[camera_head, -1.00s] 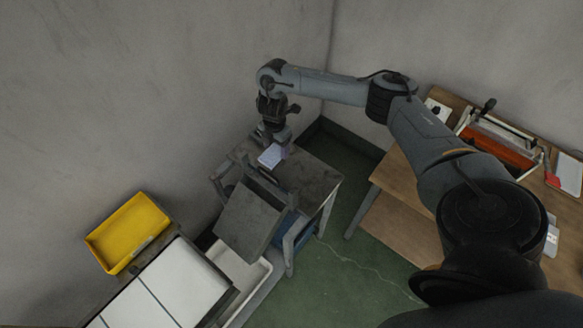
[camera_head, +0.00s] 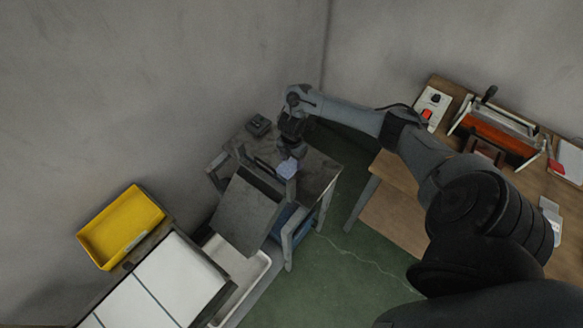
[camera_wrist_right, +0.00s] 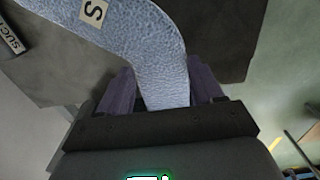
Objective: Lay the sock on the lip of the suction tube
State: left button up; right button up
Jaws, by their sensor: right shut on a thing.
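The sock (camera_head: 287,168) is pale blue knit and hangs below my right gripper (camera_head: 291,152), over the grey bench at the back. In the right wrist view the sock (camera_wrist_right: 145,45) runs up and left from between the purple-grey fingers of the right gripper (camera_wrist_right: 162,90), which is shut on it. It carries a pale tag with an "S". A label starting "SUC" (camera_wrist_right: 11,38) shows at the upper left of the wrist view. I cannot make out the suction tube's lip. My left gripper is out of view.
A tilted grey plate (camera_head: 243,212) is at the bench's front, and a small dark box (camera_head: 258,125) at its back. A yellow tray (camera_head: 121,227) and white-topped table (camera_head: 160,285) are lower left.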

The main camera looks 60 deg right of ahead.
jog(key=shift+f+b, duration=0.5)
jog(key=shift+f, duration=1.85)
jog(key=o, duration=1)
notch_tip(320, 180, up, 11)
jog(key=p, duration=0.4)
jog(key=shift+w, duration=0.1)
jog(key=shift+r+p, duration=0.5)
jog(key=shift+r, duration=0.1)
